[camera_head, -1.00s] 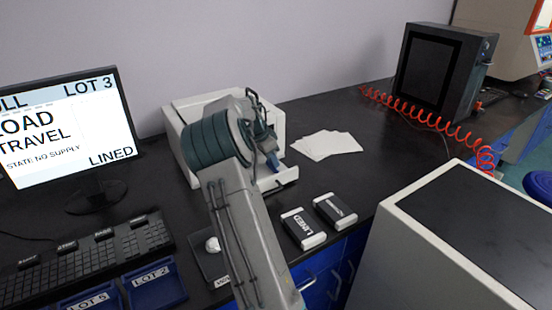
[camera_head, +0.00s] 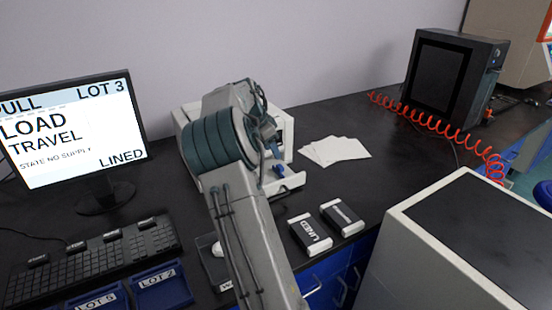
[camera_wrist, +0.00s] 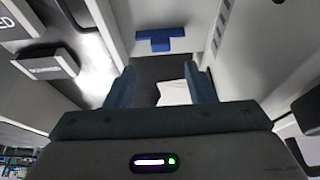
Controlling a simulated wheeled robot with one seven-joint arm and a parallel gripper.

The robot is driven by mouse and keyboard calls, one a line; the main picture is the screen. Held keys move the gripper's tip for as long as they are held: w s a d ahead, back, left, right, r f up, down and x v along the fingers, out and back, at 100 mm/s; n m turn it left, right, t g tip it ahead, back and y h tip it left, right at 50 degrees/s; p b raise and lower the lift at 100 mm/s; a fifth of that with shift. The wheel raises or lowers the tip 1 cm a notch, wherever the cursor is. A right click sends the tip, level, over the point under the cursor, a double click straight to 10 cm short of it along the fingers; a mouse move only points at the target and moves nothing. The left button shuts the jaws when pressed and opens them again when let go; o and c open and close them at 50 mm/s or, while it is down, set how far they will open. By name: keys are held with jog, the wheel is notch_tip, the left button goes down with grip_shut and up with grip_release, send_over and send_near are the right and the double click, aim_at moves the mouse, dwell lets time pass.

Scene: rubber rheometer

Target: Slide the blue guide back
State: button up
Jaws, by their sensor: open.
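The blue guide (camera_wrist: 162,40) is a small T-shaped blue piece on the light surface of the tray, ahead of my fingers in the wrist view. In the head view a small blue patch that looks like the guide (camera_head: 279,169) shows at the tray. The white machine (camera_head: 187,117) stands by the wall, with its tray (camera_head: 292,184) out at the front. My gripper (camera_wrist: 163,88) is open and empty, its two blue-grey fingers apart and short of the guide in the picture. In the head view my arm hides much of the machine and gripper.
White sheets (camera_head: 335,150) lie right of the machine. Two dark-and-white boxes (camera_head: 310,234) (camera_head: 342,217) lie in front of the tray. A monitor (camera_head: 72,130) and keyboard (camera_head: 95,262) are at left. A red coiled hose (camera_head: 440,125) runs at right.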

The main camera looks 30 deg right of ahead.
jog(key=v, duration=0.6)
jog(key=shift+a, duration=0.1)
